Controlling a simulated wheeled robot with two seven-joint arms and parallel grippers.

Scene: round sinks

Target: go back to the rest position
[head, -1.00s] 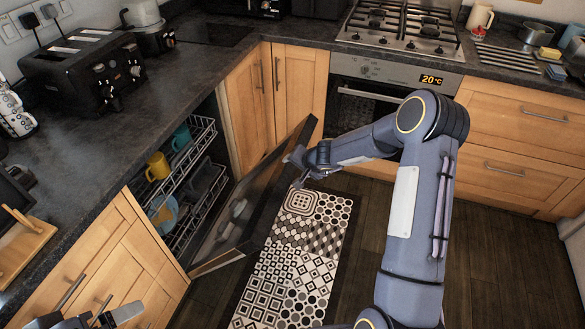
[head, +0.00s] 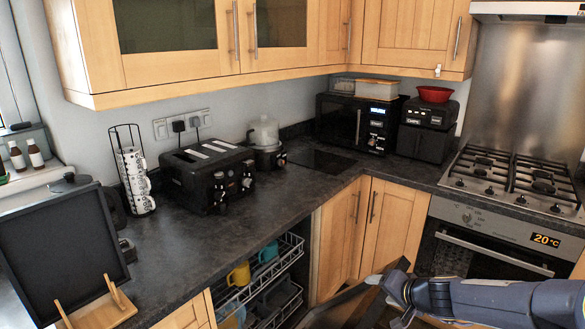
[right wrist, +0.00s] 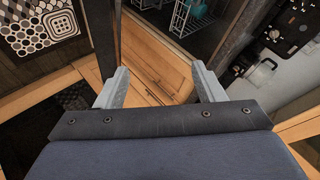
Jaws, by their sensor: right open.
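My right gripper (head: 396,298) is at the bottom right of the head view, beside the upper edge of the partly lowered dishwasher door (head: 345,306). In the right wrist view its two grey fingers (right wrist: 160,88) are spread apart with nothing between them. Wooden cupboard fronts (right wrist: 155,72) show beyond the fingers. I cannot tell whether the gripper touches the door. My left gripper is outside the head view.
The dishwasher rack (head: 285,250) holds a yellow mug (head: 238,275) and a teal mug (head: 268,252). The counter carries a black toaster (head: 205,175), a mug stand (head: 135,180) and a microwave (head: 357,122). The oven (head: 490,250) is at the right. A patterned mat (right wrist: 40,25) lies on the floor.

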